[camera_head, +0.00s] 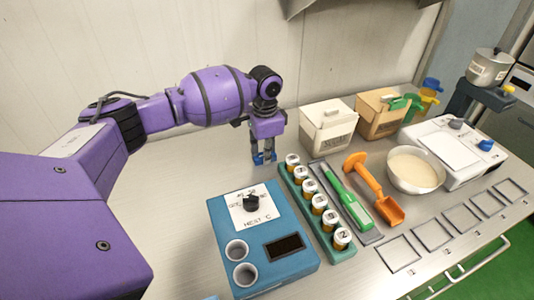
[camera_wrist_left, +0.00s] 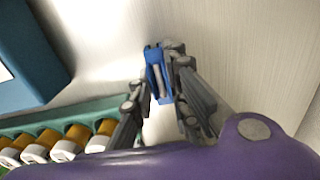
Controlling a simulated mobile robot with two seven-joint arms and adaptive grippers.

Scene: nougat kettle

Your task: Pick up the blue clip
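The blue clip (camera_wrist_left: 154,72) is small and lies between the fingertips of my left gripper (camera_wrist_left: 158,68) in the left wrist view. The right finger's tip overlaps or touches its right side, and the left finger's tip is close against its lower left. Whether both fingers press on it cannot be told. In the head view my left gripper (camera_head: 262,152) points down at the steel counter behind the blue device, with blue of the clip (camera_head: 258,160) showing at its fingertips. The clip is low, at or near the counter top. My right gripper is not in view.
A blue device (camera_head: 225,215) and a green rack (camera_head: 320,232) of several capped vials stand in front of the gripper. A white box (camera_head: 326,128) stands close to its right.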

